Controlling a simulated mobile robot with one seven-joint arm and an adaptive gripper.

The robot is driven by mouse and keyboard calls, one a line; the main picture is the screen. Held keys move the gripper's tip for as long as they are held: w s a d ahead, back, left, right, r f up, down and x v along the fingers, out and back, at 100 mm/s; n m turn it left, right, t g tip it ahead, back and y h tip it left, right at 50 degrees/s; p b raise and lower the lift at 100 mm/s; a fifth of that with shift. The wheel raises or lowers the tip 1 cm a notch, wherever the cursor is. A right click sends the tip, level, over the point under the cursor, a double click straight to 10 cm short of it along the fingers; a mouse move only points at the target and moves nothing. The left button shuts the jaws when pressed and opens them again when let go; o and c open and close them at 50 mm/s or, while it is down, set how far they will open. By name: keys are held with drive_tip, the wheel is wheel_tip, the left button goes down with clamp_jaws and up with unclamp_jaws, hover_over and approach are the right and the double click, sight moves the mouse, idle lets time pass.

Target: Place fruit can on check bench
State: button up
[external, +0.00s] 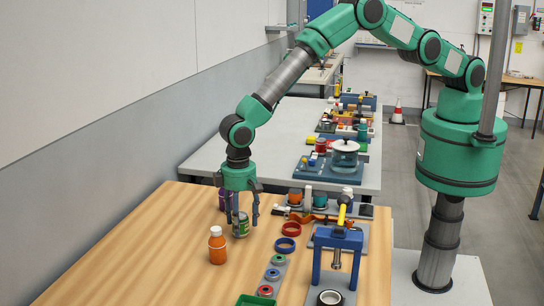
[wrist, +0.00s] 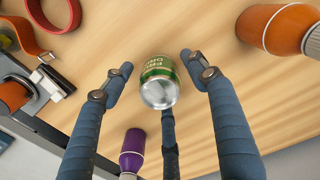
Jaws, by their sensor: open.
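The fruit can, a small green can with a silver end (external: 240,228), stands on the wooden bench (external: 150,245). In the wrist view the can (wrist: 158,82) shows its metal end and part of its printed label. My gripper (external: 242,215) points down at the can with its fingers open. In the wrist view my gripper (wrist: 155,68) has one finger left of the can, one right, and a third below it in the picture. Gaps show between the can and the side fingers; contact with the third is unclear. No label shows which surface is the check bench.
An orange bottle (external: 217,247) stands in front of the can, and a purple bottle (wrist: 131,150) is close to the gripper. Red and blue rings (external: 285,244) and a blue press (external: 337,250) are to the right. The bench's left front is clear.

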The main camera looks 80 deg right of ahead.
drive_tip(key=shift+p, duration=0.3)
drive_tip(key=shift+r, duration=0.2)
wheel_tip(320, 180, up, 13)
drive_tip(key=b, duration=0.1)
drive_tip(key=shift+w+r, duration=0.2)
idle(0.8)
